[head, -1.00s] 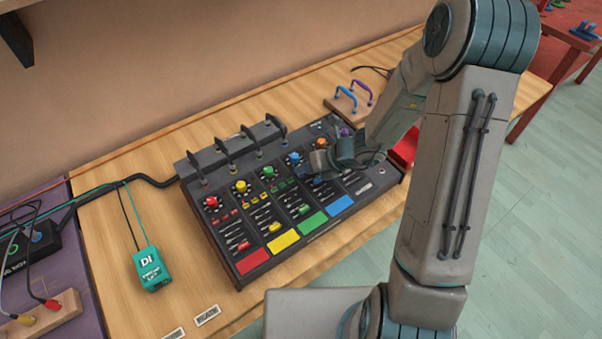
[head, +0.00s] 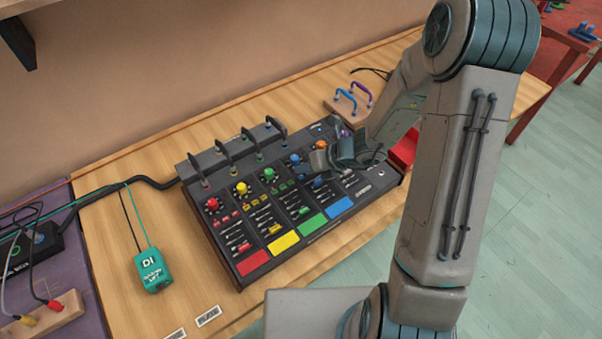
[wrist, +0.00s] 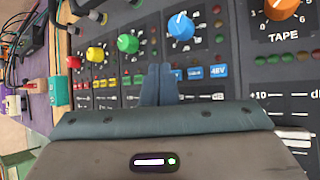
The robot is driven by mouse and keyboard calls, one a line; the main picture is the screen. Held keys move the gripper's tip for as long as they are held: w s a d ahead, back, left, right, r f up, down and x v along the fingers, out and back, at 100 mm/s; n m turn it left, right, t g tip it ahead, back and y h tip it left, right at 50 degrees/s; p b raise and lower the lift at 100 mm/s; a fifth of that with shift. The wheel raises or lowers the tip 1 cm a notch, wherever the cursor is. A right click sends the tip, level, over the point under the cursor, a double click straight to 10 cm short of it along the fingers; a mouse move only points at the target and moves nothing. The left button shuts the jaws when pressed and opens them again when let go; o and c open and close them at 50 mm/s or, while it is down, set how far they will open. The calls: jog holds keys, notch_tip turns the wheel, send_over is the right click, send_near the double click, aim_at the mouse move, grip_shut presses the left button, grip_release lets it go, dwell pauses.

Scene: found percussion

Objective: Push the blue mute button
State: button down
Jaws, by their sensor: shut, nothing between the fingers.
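The mixer (head: 232,252) lies on the wooden bench with colour-coded channel strips. In the wrist view the blue channel has a blue knob (wrist: 181,26) and a row of small blue buttons below it. One blue button (wrist: 195,73) sits just right of the fingers, and another (wrist: 219,71) reads 48V. The print on the leftmost, partly covered blue button cannot be read. My gripper (wrist: 160,72) is shut and empty, its tips over the panel between the green and blue strips. Whether they touch it is unclear. In the head view my gripper (head: 318,162) hides part of the blue strip.
An orange TAPE knob (wrist: 284,8) is right of the blue knob; green (wrist: 128,43) and yellow (wrist: 95,54) knobs are left. Upright dark levers (head: 248,135) line the mixer's back.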

notch_tip(320, 180, up, 6)
jog(key=p, duration=0.5)
jog(key=shift+d, duration=0.1)
dwell(0.4)
